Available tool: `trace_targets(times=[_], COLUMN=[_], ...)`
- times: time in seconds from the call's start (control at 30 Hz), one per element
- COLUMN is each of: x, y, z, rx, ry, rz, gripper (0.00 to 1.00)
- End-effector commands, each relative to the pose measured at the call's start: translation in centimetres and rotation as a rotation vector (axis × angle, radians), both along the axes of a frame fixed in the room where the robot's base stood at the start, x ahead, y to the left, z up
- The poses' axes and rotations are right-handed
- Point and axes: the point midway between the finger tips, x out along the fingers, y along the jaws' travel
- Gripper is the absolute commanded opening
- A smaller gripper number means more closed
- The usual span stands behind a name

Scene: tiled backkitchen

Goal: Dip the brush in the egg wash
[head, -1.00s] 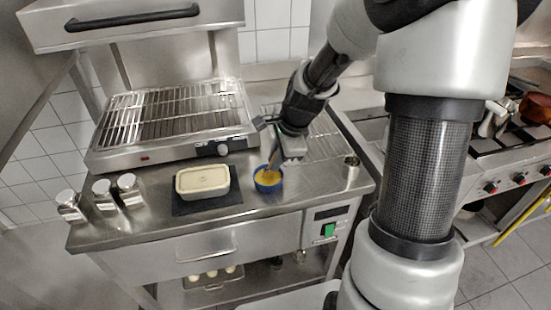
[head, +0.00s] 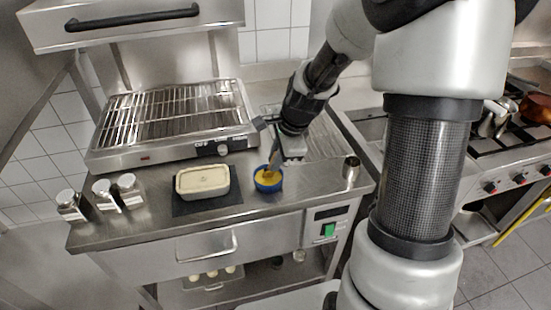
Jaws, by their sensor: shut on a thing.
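A small blue bowl (head: 268,187) holding yellow egg wash (head: 267,177) stands on the steel counter, right of the pale loaf dish. My gripper (head: 281,150) is above and behind the bowl, shut on the brush (head: 273,160). The brush points down at a slant, and its lower end is at the egg wash, inside the bowl's rim in the picture. I cannot tell how deep the tip sits. The gripper's fingers are partly hidden by its own body.
The cream rectangular dish (head: 202,181) rests on a dark mat (head: 207,206) left of the bowl. A metal cup (head: 350,172) stands to the right. Several shakers (head: 103,193) stand at the left. A wire-rack grill (head: 172,122) is behind. The counter's front edge is close to the bowl.

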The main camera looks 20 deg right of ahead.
Motion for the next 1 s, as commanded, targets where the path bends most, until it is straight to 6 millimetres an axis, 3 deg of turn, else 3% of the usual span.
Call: trace_targets(times=[0.8, 1.0], x=[0.0, 0.0], y=[0.0, 0.0], z=[6.6, 6.9], rx=[0.001, 0.0], ry=[0.001, 0.001], rz=[0.001, 0.0], gripper=[0.0, 0.0])
